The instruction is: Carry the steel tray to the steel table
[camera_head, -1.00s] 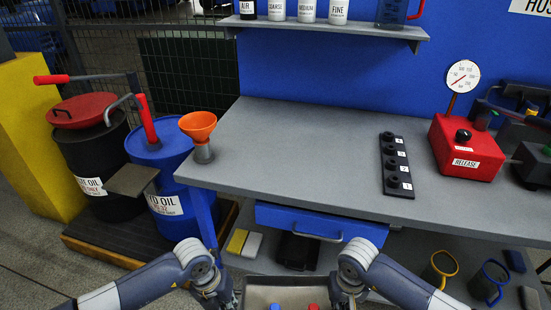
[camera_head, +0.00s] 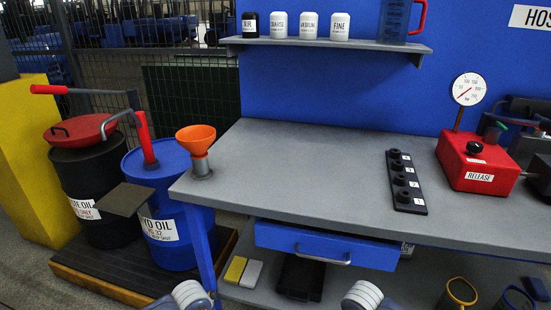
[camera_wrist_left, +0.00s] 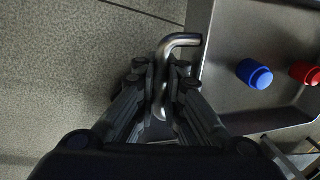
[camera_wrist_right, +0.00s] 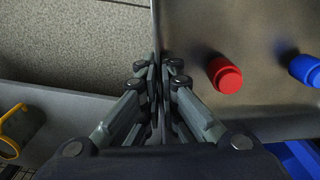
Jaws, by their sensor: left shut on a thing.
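The steel tray (camera_wrist_left: 225,108) is a shallow grey metal tray with a bent bar handle (camera_wrist_left: 182,40). It also shows in the right wrist view (camera_wrist_right: 200,30). A blue capped piece (camera_wrist_left: 255,74) and a red capped piece (camera_wrist_left: 305,73) are in it. My left gripper (camera_wrist_left: 162,72) is shut on the handle. My right gripper (camera_wrist_right: 157,68) has its fingers close together on the tray's opposite thin edge; a handle there is hidden. In the head view only parts of my arms show at the bottom edge, and the tray is out of view. No separate steel table is identifiable.
A grey-topped bench (camera_head: 300,165) has clear room left of the black peg strip (camera_head: 405,182). An orange funnel (camera_head: 196,138) stands at its left corner, a red gauge box (camera_head: 476,165) at right. A blue drawer (camera_head: 325,246) and lower shelf are below; drums (camera_head: 163,215) stand left.

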